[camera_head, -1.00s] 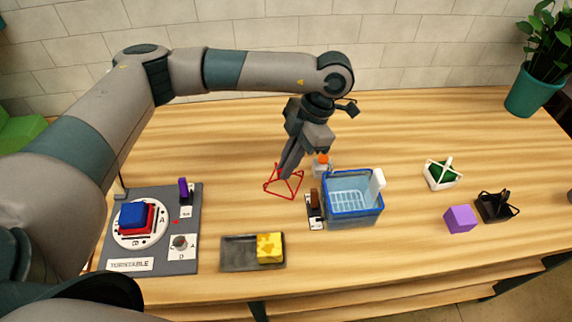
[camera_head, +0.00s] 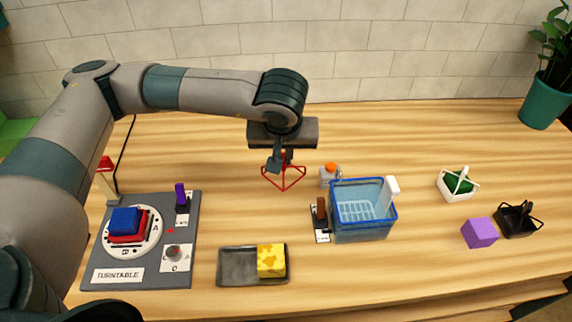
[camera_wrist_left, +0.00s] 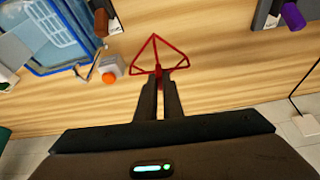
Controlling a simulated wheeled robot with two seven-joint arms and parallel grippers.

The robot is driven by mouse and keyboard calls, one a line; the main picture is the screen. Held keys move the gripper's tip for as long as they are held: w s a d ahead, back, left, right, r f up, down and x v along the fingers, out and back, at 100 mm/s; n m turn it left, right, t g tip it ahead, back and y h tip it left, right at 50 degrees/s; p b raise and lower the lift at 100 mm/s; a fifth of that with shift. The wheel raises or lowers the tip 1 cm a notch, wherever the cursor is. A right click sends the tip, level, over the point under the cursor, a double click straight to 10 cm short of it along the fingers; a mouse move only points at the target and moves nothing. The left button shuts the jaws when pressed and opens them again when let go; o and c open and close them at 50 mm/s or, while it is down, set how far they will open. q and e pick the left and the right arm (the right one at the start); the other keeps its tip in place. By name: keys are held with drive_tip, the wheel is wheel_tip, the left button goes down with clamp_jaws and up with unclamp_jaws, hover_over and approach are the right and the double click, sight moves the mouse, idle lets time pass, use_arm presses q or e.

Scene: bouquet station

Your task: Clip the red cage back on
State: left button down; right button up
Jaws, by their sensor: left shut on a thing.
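The red cage (camera_head: 283,180) is a small open frame of thin red bars, near the middle of the head view, left of the blue basin. My left gripper (camera_head: 281,163) points down and is shut on the red cage's upper part. In the left wrist view, the fingertips (camera_wrist_left: 159,88) close on the cage (camera_wrist_left: 147,68), whose bars spread out beyond them. I cannot tell whether the cage touches the table. On the turntable (camera_head: 188,228) at the left, a blue block (camera_head: 125,219) sits on a red part (camera_head: 127,239). My right gripper is not in view.
A blue basin (camera_head: 362,232), a brown lever (camera_head: 321,208) and an orange button (camera_head: 330,167) stand right of the cage. A grey tray (camera_head: 236,267) holds a yellow sponge (camera_head: 271,261).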

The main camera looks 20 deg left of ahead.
use_arm(q)
drive_tip(key=m, duration=0.1)
drive_tip(key=m+h, duration=0.1)
drive_tip(key=m+b, duration=0.1)
drive_tip(key=m, duration=0.1)
drive_tip(key=shift+w+a+h, duration=0.3)
drive_tip(key=shift+a, duration=0.05)
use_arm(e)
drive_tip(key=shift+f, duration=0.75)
use_arm(q)
drive_tip(key=shift+s, duration=0.1)
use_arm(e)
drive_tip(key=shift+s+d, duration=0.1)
